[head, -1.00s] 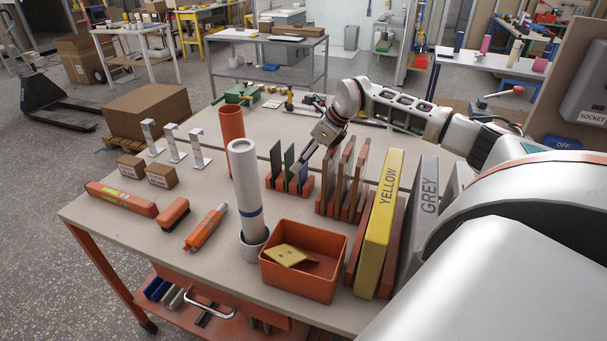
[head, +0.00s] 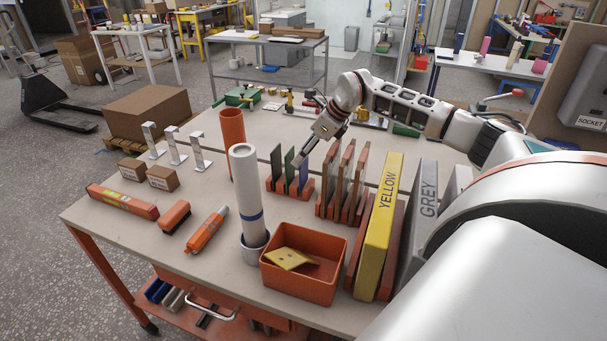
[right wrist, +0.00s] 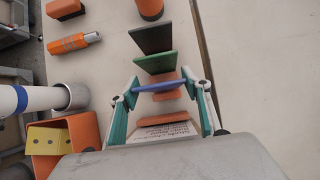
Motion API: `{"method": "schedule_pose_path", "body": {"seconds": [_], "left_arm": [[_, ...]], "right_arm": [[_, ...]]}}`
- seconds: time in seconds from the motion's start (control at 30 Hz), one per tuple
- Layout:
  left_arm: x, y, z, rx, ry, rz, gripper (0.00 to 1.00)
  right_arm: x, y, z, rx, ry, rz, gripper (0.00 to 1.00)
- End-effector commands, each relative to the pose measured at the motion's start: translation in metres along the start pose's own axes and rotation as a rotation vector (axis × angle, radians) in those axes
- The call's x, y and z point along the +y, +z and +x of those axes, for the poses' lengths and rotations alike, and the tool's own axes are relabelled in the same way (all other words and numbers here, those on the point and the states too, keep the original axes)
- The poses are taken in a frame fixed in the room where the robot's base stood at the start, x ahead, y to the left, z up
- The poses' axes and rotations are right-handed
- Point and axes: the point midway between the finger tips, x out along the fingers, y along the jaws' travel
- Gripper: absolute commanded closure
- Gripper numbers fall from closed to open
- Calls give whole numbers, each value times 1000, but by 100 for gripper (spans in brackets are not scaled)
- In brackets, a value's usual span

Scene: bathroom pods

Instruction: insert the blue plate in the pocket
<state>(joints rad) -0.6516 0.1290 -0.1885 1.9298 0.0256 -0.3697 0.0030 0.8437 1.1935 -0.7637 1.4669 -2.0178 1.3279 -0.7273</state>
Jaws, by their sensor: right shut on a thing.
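The blue plate (head: 303,177) stands upright at the right end of a small orange slotted rack (head: 282,189), beside a green plate (head: 290,168) and a dark plate (head: 277,163). My right gripper (head: 300,160) comes down over the rack from behind. In the right wrist view the blue plate (right wrist: 160,87) lies between the two fingertips of my right gripper (right wrist: 165,88), which is shut on its edges. Orange rack parts show on both sides of it. I cannot tell how deep its lower edge sits in the pocket. My left gripper is not in view.
A larger rack with several brown plates (head: 345,175) stands close to the right. The yellow panel (head: 380,225) and grey panel (head: 422,215) are nearer. A white roll (head: 247,185) and an orange bin (head: 300,285) stand in front.

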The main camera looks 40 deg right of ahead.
Motion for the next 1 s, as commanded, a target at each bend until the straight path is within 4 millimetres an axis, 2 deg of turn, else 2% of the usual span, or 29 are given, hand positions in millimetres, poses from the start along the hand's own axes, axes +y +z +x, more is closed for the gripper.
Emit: {"method": "schedule_pose_path", "body": {"seconds": [0.5, 1.0], "left_arm": [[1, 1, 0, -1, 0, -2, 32], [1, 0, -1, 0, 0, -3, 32]], "right_arm": [[0, 18, -28, -3, -1, -1, 78], [0, 18, -29, -3, -1, -1, 78]]}}
